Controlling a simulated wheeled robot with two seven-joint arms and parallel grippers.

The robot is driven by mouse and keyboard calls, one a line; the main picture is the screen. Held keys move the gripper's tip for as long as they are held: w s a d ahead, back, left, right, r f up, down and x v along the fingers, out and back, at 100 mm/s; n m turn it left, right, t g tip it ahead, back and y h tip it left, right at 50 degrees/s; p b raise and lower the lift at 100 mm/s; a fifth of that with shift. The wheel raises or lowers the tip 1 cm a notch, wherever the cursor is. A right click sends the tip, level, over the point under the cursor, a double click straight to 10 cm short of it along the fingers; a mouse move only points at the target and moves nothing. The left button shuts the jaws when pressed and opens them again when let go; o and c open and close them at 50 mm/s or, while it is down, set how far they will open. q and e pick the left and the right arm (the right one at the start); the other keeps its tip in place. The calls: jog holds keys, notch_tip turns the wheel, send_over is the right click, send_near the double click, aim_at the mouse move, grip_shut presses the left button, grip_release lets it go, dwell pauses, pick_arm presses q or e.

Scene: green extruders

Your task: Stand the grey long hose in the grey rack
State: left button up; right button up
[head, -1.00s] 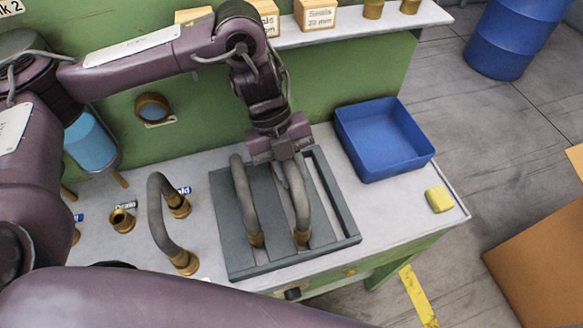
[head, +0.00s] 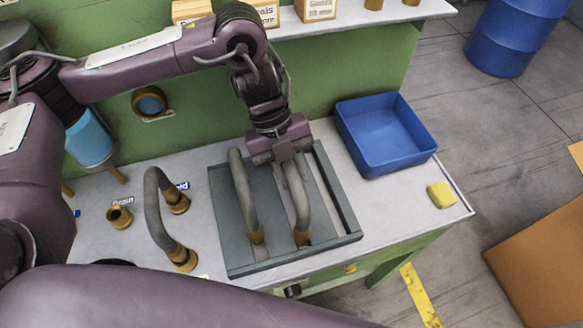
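The grey rack (head: 237,250) is a flat slotted tray on the bench. Two grey hoses with brass ends stand in it as arches, a left one (head: 243,190) and a right one (head: 300,200). A third grey hose (head: 152,208) arches between brass fittings on the bench left of the rack. I cannot tell by length which is the long one. My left gripper (head: 291,160) points down at the far upper part of the right hose in the rack. Its fingertips are largely hidden, so I cannot tell whether they grip it. My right gripper is not in view.
A blue bin (head: 385,140) stands right of the rack, with a yellow block (head: 441,195) near the bench's right edge. An open brass fitting (head: 120,216) sits left of the third hose. A shelf with wooden boxes (head: 315,10) runs behind. The rack's rightmost slot is empty.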

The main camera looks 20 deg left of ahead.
pick_arm(q)
jog(key=o, duration=0.5)
jog(key=shift+c, duration=0.2)
jog(key=shift+v, duration=3.95)
